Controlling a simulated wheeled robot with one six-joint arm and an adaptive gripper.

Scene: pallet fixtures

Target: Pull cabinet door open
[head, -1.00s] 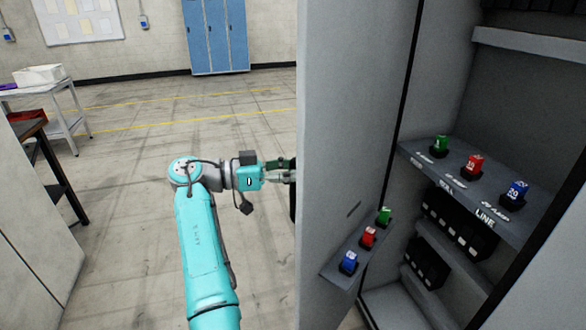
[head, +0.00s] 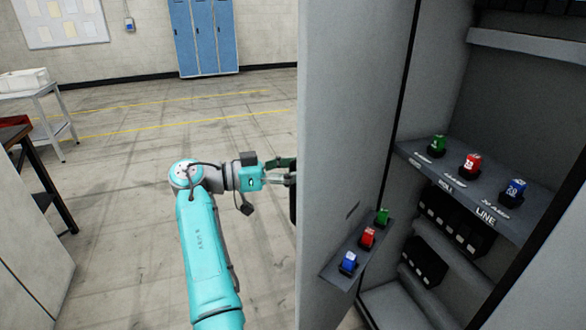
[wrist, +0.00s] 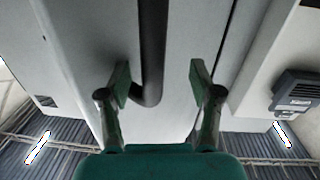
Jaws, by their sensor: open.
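The grey cabinet door (head: 345,100) stands open, swung out in front of the cabinet in the head view. Its inner side carries a small ledge with green, red and blue blocks. My gripper (head: 290,172) is at the door's outer face, on the left, with its fingertips partly hidden by the door edge. In the wrist view, my open gripper (wrist: 160,82) has one finger on each side of the black bar handle (wrist: 153,40). The handle's lower end bends toward the door face (wrist: 180,60). Gaps show between the handle and both fingers.
The open cabinet has a shelf (head: 475,190) with green, red and blue blocks, and black units below. A white cart (head: 45,100) and a dark table (head: 40,150) stand at the left. Blue lockers (head: 203,38) are at the back. The floor (head: 120,200) between is clear.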

